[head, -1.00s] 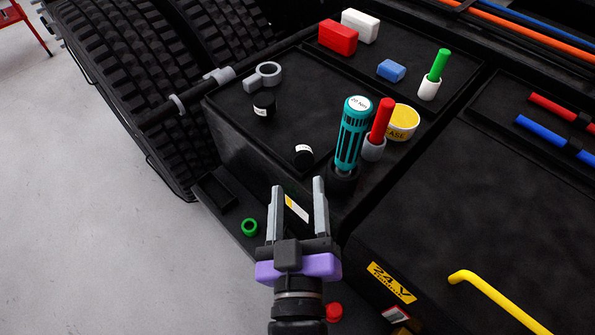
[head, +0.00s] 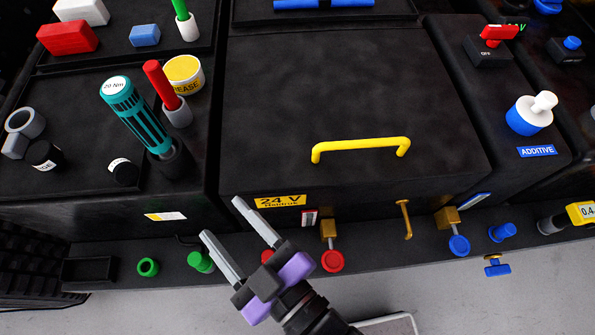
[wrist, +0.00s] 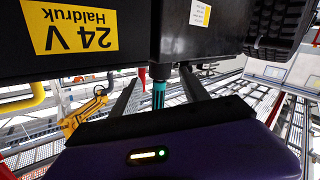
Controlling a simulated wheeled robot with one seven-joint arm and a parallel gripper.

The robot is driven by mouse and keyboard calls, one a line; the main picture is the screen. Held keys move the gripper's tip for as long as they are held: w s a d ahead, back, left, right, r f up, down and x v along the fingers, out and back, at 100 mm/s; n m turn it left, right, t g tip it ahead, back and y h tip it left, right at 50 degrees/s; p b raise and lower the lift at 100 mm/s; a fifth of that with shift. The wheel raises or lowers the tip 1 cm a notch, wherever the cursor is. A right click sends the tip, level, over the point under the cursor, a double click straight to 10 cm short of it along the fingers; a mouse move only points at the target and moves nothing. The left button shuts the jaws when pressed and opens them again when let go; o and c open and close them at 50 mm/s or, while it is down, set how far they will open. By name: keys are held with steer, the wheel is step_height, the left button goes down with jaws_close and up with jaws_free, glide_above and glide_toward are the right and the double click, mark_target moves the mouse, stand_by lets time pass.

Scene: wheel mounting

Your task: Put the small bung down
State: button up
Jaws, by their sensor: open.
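Two black bungs with white labels stand on the black box top at the left in the head view. The smaller bung (head: 124,171) is near the front edge, left of the teal torque driver. The larger bung (head: 43,156) is farther left. My gripper (head: 238,222) is open and empty, in front of the box face near the yellow 24 V label (head: 280,201). It is apart from the small bung, to its lower right. In the wrist view both fingers (wrist: 155,88) are spread with nothing held; I cannot make out a bung there.
The teal torque driver (head: 138,115), a red-handled tool (head: 162,85) and the grease tin (head: 184,74) stand close beside the small bung. A yellow handle (head: 360,145) sticks up at the right. Green caps (head: 148,267) and valves (head: 332,260) line the lower ledge.

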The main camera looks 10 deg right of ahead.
steer(key=s+d+f+m+h, duration=0.2)
steer(key=d+m, duration=0.1)
steer(key=d, duration=0.5)
steer(key=s+d+f+m+h, duration=0.2)
steer(key=s+d+f+h, duration=0.1)
steer(key=d, duration=0.5)
steer(key=shift+s+d+m+t, duration=0.3)
steer(key=shift+d+m, duration=0.1)
steer(key=shift+o, duration=0.6)
steer(key=s+d+m+h, duration=0.4)
steer(key=s+d, duration=0.4)
steer(key=d, duration=0.2)
steer(key=shift+s+d+r, duration=0.15)
steer(key=shift+r, duration=0.25)
